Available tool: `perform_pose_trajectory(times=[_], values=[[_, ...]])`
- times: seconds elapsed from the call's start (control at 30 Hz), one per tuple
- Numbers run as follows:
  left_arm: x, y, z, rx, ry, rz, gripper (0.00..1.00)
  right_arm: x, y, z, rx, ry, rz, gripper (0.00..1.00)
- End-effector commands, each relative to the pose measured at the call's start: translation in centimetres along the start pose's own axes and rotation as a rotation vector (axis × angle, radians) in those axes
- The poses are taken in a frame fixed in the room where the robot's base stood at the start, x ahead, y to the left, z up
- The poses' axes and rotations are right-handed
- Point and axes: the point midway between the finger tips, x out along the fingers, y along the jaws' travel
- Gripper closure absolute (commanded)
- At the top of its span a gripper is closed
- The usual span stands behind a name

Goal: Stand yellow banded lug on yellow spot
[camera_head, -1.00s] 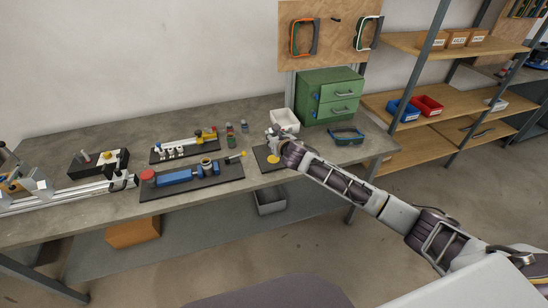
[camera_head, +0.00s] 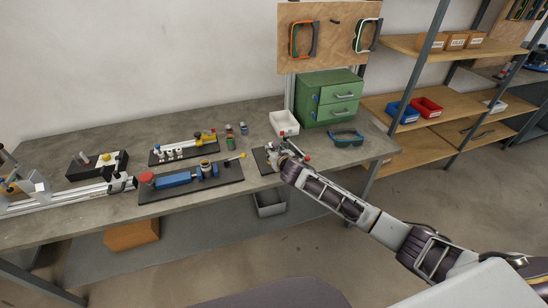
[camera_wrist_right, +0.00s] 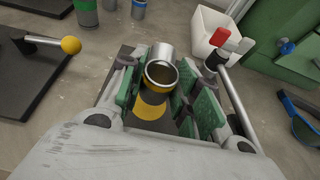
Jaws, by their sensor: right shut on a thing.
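My right gripper (camera_wrist_right: 163,95) is shut on the yellow banded lug (camera_wrist_right: 162,74), a hollow metal cylinder with an open top, which sits between its green finger pads. Dark and yellow bands show on the side facing the wrist camera. A yellow patch (camera_wrist_right: 148,112) shows just below; I cannot tell whether it is the yellow spot or the lug's lower side. The dark plate (camera_head: 261,161) lies under the gripper (camera_head: 280,150). Whether the lug touches the plate is unclear. My left gripper is out of view.
A red-tipped rod (camera_wrist_right: 226,75) stands close at the gripper's right. A white bin (camera_head: 284,123) and blue goggles (camera_head: 346,139) are behind it.

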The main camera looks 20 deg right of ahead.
Motion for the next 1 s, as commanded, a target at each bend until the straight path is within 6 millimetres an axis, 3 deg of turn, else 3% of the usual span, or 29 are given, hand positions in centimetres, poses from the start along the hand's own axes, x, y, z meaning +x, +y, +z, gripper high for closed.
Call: perform_pose_trajectory(times=[0.2, 0.7, 0.73, 0.87, 1.0], values=[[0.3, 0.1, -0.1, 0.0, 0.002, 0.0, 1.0, 0.9, 0.1, -2.1, 0.001, 0.001, 0.001, 0.93], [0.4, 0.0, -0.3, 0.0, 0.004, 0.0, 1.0, 1.1, 0.1, -2.6, 0.0, 0.0, 0.001, 0.93], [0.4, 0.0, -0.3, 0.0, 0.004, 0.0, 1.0, 1.1, 0.1, -2.6, 0.0, 0.0, 0.001, 0.66], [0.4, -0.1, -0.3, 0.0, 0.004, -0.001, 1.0, 1.1, 0.1, -2.6, 0.0, 0.0, 0.001, 0.49], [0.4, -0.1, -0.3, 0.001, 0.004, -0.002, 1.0, 1.1, 0.1, -2.6, 0.0, 0.0, 0.001, 0.47]])
